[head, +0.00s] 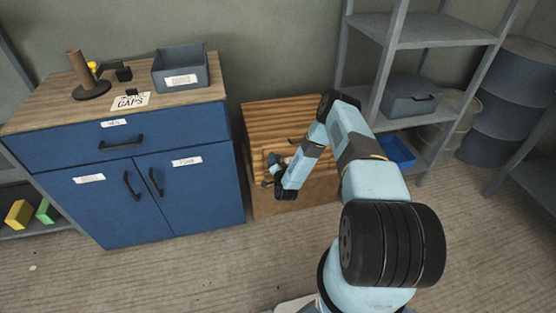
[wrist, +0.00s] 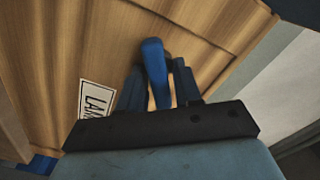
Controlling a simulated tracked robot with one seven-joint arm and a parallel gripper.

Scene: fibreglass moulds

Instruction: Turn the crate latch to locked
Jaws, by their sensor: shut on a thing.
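The wooden crate (head: 268,118) stands on the floor between the blue cabinet and the shelf rack. The blue latch handle (wrist: 154,60) is on the crate's wooden face (wrist: 85,45) in the wrist view. My gripper (wrist: 157,82) is shut on the latch, with one finger on each side and the handle's rounded end showing past them. In the head view my gripper (head: 272,170) is at the crate's front, and my arm hides much of the crate's right side. I cannot make out the latch clearly there, nor tell its locked mark.
A white label (wrist: 95,99), partly covered, is on the crate beside my gripper. The blue cabinet (head: 190,210) stands close on the left. The grey shelf rack (head: 415,30) stands to the right, with a blue bin (head: 397,151) low down. The floor in front is clear.

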